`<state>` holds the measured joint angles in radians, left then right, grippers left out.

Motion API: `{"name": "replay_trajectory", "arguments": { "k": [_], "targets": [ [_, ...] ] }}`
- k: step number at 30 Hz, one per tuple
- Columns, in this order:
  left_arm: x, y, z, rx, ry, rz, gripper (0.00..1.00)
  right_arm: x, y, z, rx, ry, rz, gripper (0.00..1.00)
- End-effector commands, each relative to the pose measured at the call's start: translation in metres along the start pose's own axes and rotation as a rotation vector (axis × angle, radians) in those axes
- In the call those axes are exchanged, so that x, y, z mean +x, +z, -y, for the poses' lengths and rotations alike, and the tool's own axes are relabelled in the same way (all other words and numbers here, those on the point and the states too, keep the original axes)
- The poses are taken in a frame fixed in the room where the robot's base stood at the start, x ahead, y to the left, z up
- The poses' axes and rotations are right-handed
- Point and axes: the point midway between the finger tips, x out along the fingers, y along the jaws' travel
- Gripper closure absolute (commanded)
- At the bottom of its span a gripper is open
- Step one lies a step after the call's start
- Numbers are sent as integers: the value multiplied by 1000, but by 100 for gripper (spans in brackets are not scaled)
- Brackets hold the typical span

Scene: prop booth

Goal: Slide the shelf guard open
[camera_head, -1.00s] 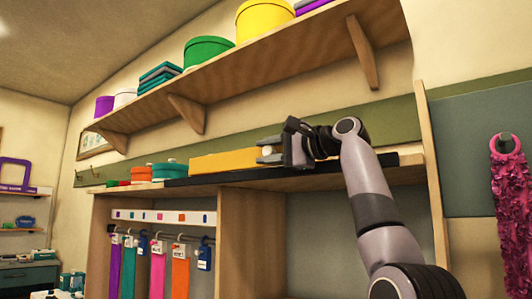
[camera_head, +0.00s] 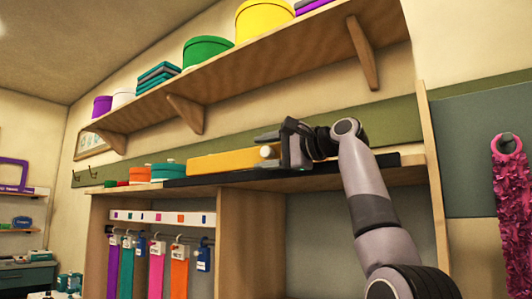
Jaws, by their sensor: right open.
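The shelf guard is a long yellow panel (camera_head: 225,160) standing on a black rail (camera_head: 228,179) along the lower shelf. A pale round knob (camera_head: 267,152) shows near its right end. My right gripper (camera_head: 267,151) reaches in from the right, pointing left. Its jaws are open, one finger above the knob and one below it. I cannot tell whether either finger touches the knob. My gripper's body hides what lies just right of the knob. My left gripper is not in view.
An orange box (camera_head: 140,174) and a teal box (camera_head: 166,171) stand left of the guard. The upper shelf (camera_head: 240,77) with its brackets (camera_head: 186,113) overhangs above. Ribbons (camera_head: 157,270) hang below. The black rail is bare to the right of my gripper.

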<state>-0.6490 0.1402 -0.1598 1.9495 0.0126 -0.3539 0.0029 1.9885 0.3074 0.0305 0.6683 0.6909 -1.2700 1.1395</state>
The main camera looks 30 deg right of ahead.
Motion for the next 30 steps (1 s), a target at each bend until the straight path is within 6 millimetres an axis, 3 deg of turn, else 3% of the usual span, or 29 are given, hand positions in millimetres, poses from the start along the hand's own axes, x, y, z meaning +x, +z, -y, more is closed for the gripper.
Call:
{"name": "replay_trajectory", "arguments": {
  "k": [15, 30],
  "targets": [
    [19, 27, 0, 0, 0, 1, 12, -66, 0, -1, 0, -3, 0, 46],
    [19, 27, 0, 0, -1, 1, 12, -71, 0, 0, 0, -1, 0, 46]
  ]
}}
